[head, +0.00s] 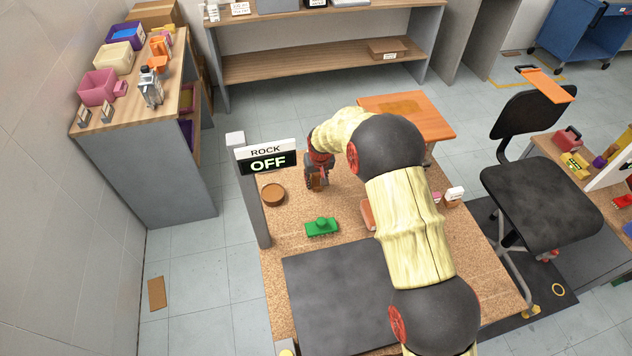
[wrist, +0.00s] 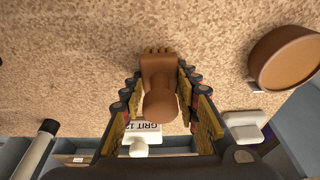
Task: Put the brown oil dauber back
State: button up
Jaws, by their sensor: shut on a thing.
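The brown oil dauber (wrist: 160,75) is in the wrist view, its round knob towards me and its ridged end towards the cork-topped bench. My gripper (wrist: 160,100) is shut on it, with a finger on each side. In the head view my gripper (head: 317,180) is over the far left part of the bench, and a bit of the brown dauber (head: 317,184) shows between its fingers. Whether the dauber touches the bench top I cannot tell. A round brown dish (head: 273,194) stands on the bench left of my gripper; it also shows in the wrist view (wrist: 285,62).
A green brush-like block (head: 322,227) lies nearer on the cork bench (head: 283,228), before a dark mat (head: 330,285). A post with a "ROCK OFF" sign (head: 267,157) stands at the left edge. My arm covers the bench's middle. Bare cork surrounds the green block.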

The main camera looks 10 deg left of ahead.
aim_at(318, 187)
jog(key=shift+r, duration=0.1)
jog(key=o, duration=1)
jog(key=shift+c, duration=0.2)
jog(key=shift+o, duration=0.2)
jog(key=p+v, duration=0.3)
jog(key=v, duration=0.9)
jog(key=shift+s, duration=0.1)
